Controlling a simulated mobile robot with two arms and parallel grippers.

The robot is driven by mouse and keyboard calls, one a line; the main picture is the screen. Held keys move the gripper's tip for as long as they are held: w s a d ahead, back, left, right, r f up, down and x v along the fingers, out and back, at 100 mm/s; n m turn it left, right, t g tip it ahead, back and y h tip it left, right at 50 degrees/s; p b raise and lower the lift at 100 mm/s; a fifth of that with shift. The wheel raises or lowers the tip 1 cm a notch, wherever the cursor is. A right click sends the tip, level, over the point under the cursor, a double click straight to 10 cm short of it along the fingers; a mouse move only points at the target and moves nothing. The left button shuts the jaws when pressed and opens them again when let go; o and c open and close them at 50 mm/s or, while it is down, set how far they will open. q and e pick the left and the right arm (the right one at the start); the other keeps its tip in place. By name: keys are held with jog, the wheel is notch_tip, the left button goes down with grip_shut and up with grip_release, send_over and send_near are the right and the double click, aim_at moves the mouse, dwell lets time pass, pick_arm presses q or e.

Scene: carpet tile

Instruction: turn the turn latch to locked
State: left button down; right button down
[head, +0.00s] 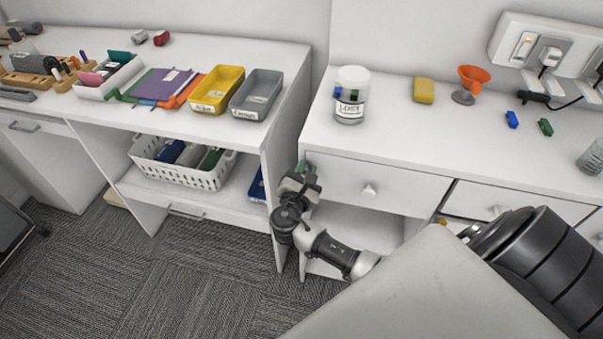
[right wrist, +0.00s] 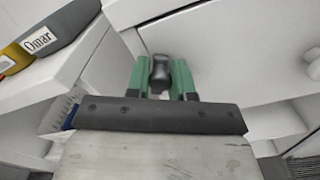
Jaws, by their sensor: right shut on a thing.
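The turn latch (right wrist: 160,73) is a dark knob on the white front of the right-hand cabinet, seen in the right wrist view. My right gripper (right wrist: 161,82) has green fingers on both sides of the knob and is shut on it. In the head view my right gripper (head: 307,169) is at the left edge of the cabinet front, just below the countertop. There the gripper hides the latch. I cannot tell the latch's exact angle. My left gripper is not in view.
A drawer with a round knob (head: 369,190) is right of the gripper. A white jar (head: 351,95), yellow sponge (head: 424,91) and orange funnel (head: 473,78) stand on the counter above. Yellow (head: 217,88) and grey (head: 257,94) bins stand on the left desk, above a white basket (head: 183,174).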

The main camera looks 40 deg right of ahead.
jog(key=shift+s+d+f+m+b, duration=0.2)
jog(key=shift+f+m+b, duration=0.2)
jog(key=shift+m+b, duration=0.45)
jog(key=shift+s+d+f+m+b, duration=0.2)
jog(key=shift+f+m+b, duration=0.2)
jog(key=shift+m+b, duration=1.25)
jog(key=shift+s+d+f+m+b, duration=0.2)
jog(key=shift+f+m+b, duration=0.25)
jog(key=shift+m+b, duration=1.2)
jog(key=shift+s+d+f+m+b, duration=0.1)
jog(key=shift+s+f+m+b, duration=0.25)
jog(key=shift+m+b, duration=1.3)
jog(key=shift+w, duration=0.1)
jog(key=c, duration=1)
grip_release()
jog(key=b+v, duration=0.1)
jog(key=v, duration=0.9)
jog(key=shift+s+a, duration=0.2)
jog(key=shift+a, duration=0.1)
